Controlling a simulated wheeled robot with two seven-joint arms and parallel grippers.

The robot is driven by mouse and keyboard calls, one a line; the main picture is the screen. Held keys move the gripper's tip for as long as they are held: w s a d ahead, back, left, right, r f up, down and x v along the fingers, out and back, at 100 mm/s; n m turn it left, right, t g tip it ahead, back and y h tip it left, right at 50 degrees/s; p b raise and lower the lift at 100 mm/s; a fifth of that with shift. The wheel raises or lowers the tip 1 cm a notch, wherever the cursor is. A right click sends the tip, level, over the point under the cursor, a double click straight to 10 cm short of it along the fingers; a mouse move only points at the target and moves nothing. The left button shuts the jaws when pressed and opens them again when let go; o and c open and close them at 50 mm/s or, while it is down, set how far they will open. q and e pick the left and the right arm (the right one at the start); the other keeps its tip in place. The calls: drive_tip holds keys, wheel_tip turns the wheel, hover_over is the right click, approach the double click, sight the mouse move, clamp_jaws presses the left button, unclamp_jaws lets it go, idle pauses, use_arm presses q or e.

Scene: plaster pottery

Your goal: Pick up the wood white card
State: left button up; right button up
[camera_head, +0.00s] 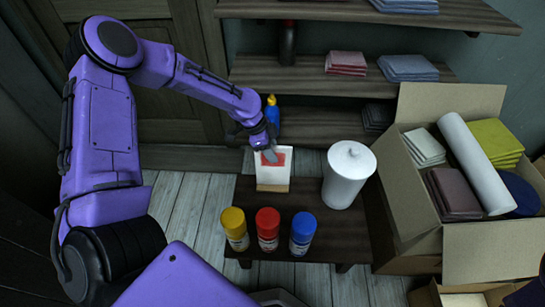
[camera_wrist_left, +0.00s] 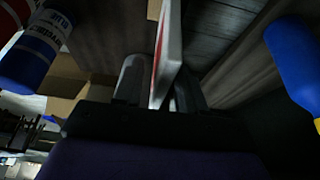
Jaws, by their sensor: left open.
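The white card (camera_head: 273,178) with a red patch stands upright in a wooden base (camera_head: 272,188) near the back edge of the small dark table (camera_head: 243,190). My left gripper (camera_head: 269,156) is at the card's top edge, coming in from behind and above. In the left wrist view the card (camera_wrist_left: 170,45) shows edge-on between the two fingers of my left gripper (camera_wrist_left: 158,85). The fingers are open, one on each side of it. Whether either finger touches the card is hard to tell. My right gripper is not in view.
A white lidded canister (camera_head: 347,178) stands right of the card. Yellow (camera_head: 235,230), red (camera_head: 268,230) and blue (camera_head: 303,233) cans line the table's front. A blue bottle (camera_head: 272,112) stands behind. An open cardboard box (camera_head: 408,190) with stacked cloths is at right.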

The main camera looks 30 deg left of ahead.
use_arm(q)
drive_tip(key=shift+w+d+f, duration=0.1)
drive_tip(key=shift+d+f, duration=0.1)
drive_tip(key=shift+f, duration=0.25)
drive_tip(key=shift+f, duration=0.3)
clamp_jaws()
idle(1.5)
